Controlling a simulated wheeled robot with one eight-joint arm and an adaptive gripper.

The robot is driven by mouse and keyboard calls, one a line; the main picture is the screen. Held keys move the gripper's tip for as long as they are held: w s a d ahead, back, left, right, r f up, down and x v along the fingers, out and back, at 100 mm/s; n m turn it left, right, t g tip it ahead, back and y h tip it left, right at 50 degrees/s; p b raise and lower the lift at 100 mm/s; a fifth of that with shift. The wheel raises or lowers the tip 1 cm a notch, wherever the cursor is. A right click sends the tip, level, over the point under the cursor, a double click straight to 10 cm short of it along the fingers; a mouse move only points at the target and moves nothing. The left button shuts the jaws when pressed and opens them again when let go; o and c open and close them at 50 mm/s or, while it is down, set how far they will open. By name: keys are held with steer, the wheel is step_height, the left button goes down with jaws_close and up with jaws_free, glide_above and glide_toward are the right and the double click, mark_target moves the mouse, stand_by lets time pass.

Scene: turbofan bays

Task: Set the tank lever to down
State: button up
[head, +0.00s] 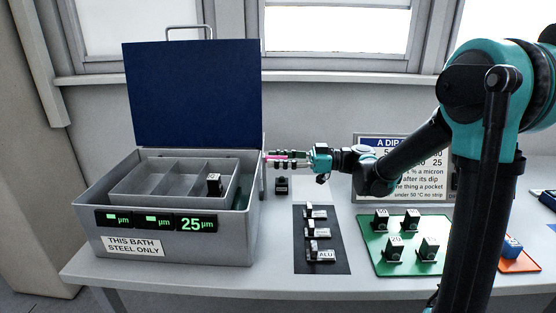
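The grey tank (165,249) stands on the left of the table with its dark blue lid (190,95) raised. A grey divided basket (150,194) sits inside it, with one black block (214,184) in its right part. My gripper (278,160) reaches in from the right, level, its fingertips beside the tank's upper right edge. A thin pink strip (276,156) shows between the fingers; I cannot tell whether it is the lever or part of the gripper. No lever is clearly visible. Whether the fingers grip anything is too small to tell.
A black mat (300,262) with several labelled pieces lies right of the tank. A green tray (400,262) with several black blocks and an orange tray (520,266) lie further right. A small black block (282,186) and a sign (425,178) stand behind.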

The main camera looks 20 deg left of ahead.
jaws_close()
stand_by(0.4)
